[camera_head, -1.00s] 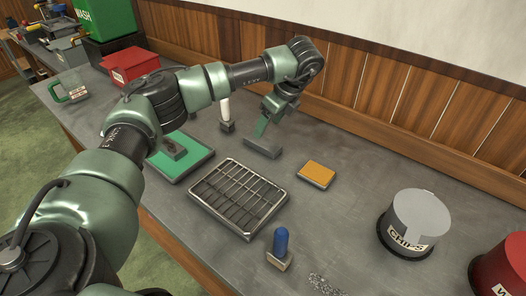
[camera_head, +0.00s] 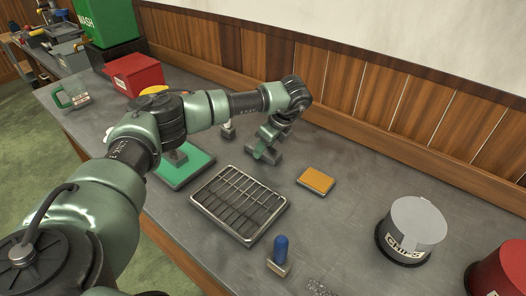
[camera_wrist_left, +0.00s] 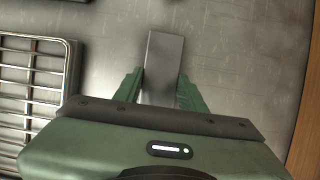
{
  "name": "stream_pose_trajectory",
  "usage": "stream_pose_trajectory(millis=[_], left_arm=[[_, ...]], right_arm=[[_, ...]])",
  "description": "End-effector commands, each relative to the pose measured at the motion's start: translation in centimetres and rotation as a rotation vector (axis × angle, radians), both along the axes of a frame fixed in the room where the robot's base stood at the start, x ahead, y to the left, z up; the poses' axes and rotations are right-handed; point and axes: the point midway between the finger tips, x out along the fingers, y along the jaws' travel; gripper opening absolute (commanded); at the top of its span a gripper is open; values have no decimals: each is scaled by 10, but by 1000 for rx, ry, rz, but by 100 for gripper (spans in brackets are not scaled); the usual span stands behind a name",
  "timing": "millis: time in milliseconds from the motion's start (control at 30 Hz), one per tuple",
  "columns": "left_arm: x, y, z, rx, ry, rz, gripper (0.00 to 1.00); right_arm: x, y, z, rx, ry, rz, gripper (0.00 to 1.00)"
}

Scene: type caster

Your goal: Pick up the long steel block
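The long steel block (camera_wrist_left: 165,52) is a plain grey bar lying on the grey bench. In the left wrist view its far end sticks out beyond my fingers, and its near end is hidden under the gripper body. My left gripper (camera_wrist_left: 160,88) is open, with one green finger on each side of the block and little room between. In the head view my left gripper (camera_head: 265,149) is down at the block (camera_head: 277,158), which is mostly covered by the fingers. My right gripper is not in view.
A wire rack tray (camera_head: 240,203) lies in front of the block, with a green mat tray (camera_head: 186,173) to its left. An orange block (camera_head: 317,180) lies to the right. A blue-handled stamp (camera_head: 280,256) and a chips bin (camera_head: 415,230) stand nearer. The wood-panelled wall is behind.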

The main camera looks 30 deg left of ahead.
Motion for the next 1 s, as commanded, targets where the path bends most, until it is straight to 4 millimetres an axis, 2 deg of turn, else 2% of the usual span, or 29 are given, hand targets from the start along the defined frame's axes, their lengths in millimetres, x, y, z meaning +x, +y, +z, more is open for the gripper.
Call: stream_pose_trajectory(millis=[33,67,467,633,867,1000], left_arm=[[0,0,0,0,0,0,5],[0,0,0,0,0,0,0],[1,0,4,0,-4,0,0],[2,0,14,-1,-8,0,0],[2,0,48,-2,-10,0,0],[2,0,82,-1,-11,1,0]], right_arm=[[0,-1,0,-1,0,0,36],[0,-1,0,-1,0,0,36],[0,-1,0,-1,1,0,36],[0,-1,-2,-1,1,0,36],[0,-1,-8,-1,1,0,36],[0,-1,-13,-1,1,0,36]])
